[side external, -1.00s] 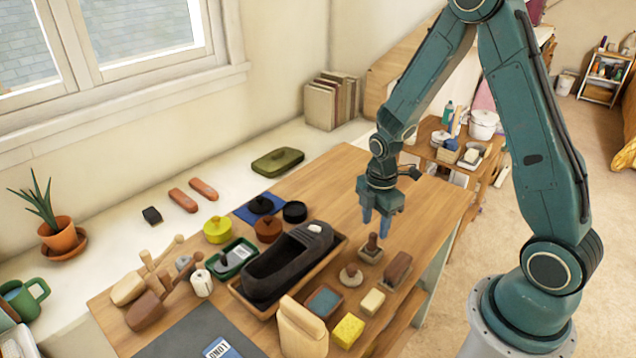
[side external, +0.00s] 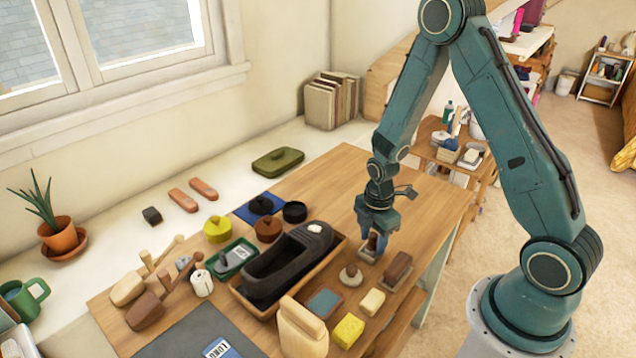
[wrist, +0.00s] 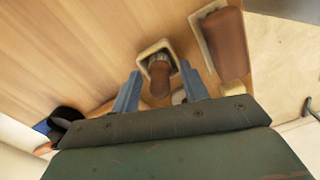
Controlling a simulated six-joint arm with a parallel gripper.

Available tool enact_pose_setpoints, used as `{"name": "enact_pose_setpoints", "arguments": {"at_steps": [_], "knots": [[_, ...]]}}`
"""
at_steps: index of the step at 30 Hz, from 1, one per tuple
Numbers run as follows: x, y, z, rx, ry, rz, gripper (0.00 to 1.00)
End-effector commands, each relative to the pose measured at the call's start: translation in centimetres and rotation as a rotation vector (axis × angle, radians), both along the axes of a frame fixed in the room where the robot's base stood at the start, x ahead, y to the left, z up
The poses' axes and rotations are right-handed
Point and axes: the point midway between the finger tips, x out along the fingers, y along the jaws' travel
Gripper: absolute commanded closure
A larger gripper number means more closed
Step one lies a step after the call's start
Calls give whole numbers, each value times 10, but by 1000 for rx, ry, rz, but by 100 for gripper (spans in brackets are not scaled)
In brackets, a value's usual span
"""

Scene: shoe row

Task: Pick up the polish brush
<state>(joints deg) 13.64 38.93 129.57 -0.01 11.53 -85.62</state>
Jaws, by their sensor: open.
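The polish brush, as I take it, is a small brush with an upright brown handle (side external: 372,243). It stands in a shallow square tray, and it also shows in the wrist view (wrist: 158,72). My gripper (side external: 376,236) points down over it with its blue fingers apart. In the wrist view my gripper (wrist: 160,70) has one finger on each side of the brush handle, with a visible gap to each finger. The fingers partly hide the handle in the side view.
A brown block brush (side external: 398,266) lies close by on the right, also in a tray. A small round knobbed piece (side external: 350,275) stands to the left. A dark shoe (side external: 288,262) sits in a wooden tray further left. The table behind is bare.

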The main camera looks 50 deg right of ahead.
Motion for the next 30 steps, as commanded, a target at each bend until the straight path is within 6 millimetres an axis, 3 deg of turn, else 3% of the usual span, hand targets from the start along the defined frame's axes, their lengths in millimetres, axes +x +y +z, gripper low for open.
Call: {"name": "enact_pose_setpoints", "arguments": {"at_steps": [14,21,30], "knots": [[0,0,0,0,-1,0,55],[0,0,0,0,-1,0,100],[0,0,0,0,-1,0,100]]}}
